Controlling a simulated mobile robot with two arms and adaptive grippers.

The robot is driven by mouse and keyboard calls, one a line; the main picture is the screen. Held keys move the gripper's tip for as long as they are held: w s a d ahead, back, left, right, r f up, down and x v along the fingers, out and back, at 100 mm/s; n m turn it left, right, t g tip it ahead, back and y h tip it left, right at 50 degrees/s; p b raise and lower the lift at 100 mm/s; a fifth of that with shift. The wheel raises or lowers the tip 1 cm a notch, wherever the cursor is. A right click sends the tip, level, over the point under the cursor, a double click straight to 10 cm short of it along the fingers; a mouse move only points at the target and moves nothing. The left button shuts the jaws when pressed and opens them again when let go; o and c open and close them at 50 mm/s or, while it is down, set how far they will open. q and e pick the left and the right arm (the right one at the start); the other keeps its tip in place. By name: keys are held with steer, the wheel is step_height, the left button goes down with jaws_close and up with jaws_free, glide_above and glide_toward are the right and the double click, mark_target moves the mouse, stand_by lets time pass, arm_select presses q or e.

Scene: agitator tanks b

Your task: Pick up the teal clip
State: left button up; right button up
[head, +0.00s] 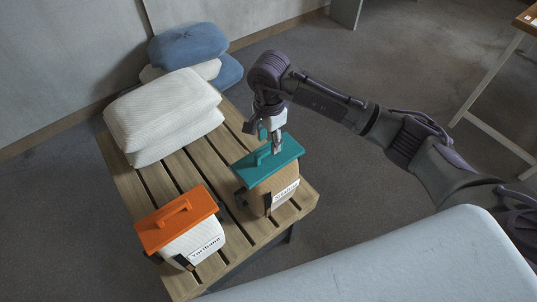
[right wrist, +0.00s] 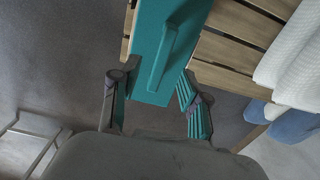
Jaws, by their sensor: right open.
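The teal clip (head: 254,173) is a flat teal bar with a raised handle. It sits across the top of a brown bag (head: 262,198) on the slatted bench. It also shows in the right wrist view (right wrist: 150,60), its handle running along it. My right gripper (head: 270,139) hangs over the clip's far side in the head view, open and empty. In the right wrist view its teal-padded fingers (right wrist: 158,103) stand apart at either side of the clip's near end. Whether they touch the clip cannot be told. My left gripper is out of view.
An orange clip (head: 178,217) closes a white bag (head: 195,242) at the bench's near left. White cushions (head: 165,112) and blue cushions (head: 188,44) are stacked at its far end. Bare slats of the bench (head: 190,180) lie between. A pale padded surface (head: 400,265) fills the lower right.

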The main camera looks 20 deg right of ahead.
mark_target(268, 149)
step_height(268, 149, down, 4)
steer(key=shift+f+p, duration=0.25)
steer(key=shift+p, duration=0.5)
steer(key=shift+f, duration=0.25)
jaws_close()
